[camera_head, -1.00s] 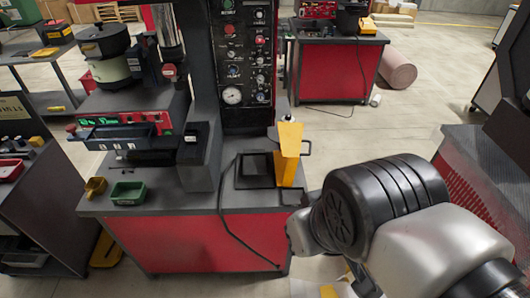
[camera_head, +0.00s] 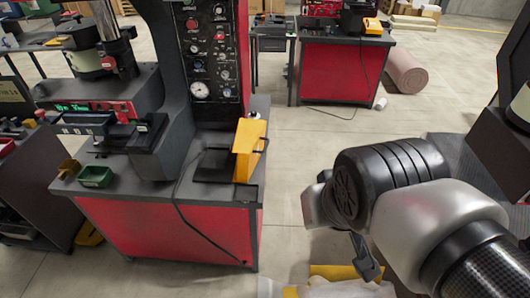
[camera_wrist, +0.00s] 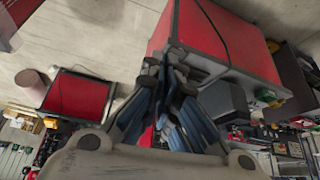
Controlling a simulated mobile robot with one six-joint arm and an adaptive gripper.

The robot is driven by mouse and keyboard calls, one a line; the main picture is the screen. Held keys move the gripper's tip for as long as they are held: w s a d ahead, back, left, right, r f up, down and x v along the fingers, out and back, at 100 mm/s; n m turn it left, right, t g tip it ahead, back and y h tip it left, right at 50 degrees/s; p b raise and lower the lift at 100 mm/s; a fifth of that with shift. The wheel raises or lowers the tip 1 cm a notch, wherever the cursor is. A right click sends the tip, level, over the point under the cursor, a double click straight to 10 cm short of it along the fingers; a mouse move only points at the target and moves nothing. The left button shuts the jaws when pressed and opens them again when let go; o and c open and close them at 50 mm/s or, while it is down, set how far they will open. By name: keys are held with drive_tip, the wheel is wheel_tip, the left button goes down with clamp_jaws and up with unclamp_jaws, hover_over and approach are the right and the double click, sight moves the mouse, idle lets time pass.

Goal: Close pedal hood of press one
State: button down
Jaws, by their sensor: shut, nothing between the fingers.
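The yellow pedal hood (camera_head: 246,150) stands raised at the right end of press one's grey table in the head view. The dark flat pedal base (camera_head: 212,166) lies just left of it, uncovered. Press one (camera_head: 170,125) stands behind and to the left. My gripper (camera_head: 368,262) is low at the right in the head view, apart from the hood and out over the floor side. In the wrist view my gripper (camera_wrist: 172,72) is shut and empty, its fingers blurred. I cannot make out the hood in the wrist view.
A black cable (camera_head: 182,205) hangs down the red table front. A green bin (camera_head: 96,177) sits at the table's left corner. Another red bench (camera_head: 340,72) and a pink roll (camera_head: 405,72) stand behind. Bare floor (camera_head: 300,150) lies between the table and my arm.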

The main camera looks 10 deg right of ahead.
drive_tip(key=w+d+f+m+t+b, duration=0.1)
drive_tip(key=w+d+f+m+t, duration=0.2)
drive_tip(key=w, duration=0.8)
drive_tip(key=w+d+f+m+t+b, duration=0.15)
drive_tip(key=w+d+f, duration=0.25)
drive_tip(key=w, duration=0.7)
drive_tip(key=w+d+f+m+t, duration=0.2)
drive_tip(key=w+d+f+m, duration=0.15)
drive_tip(key=w, duration=0.85)
drive_tip(key=w+f+m+t+y+b, duration=0.2)
drive_tip(key=w+f+m+t+y, duration=0.15)
drive_tip(key=f, duration=0.95)
drive_tip(key=s+f+m+t+y, duration=0.2)
drive_tip(key=s+f+m+t, duration=0.25)
drive_tip(key=f, duration=0.35)
drive_tip(key=w+a+r+b, duration=0.2)
drive_tip(key=w+a+b, duration=0.2)
drive_tip(key=w, duration=0.7)
drive_tip(key=shift+a+r+m+g, duration=0.35)
drive_tip(key=shift+a+r+m, duration=0.05)
drive_tip(key=shift+a, duration=0.8)
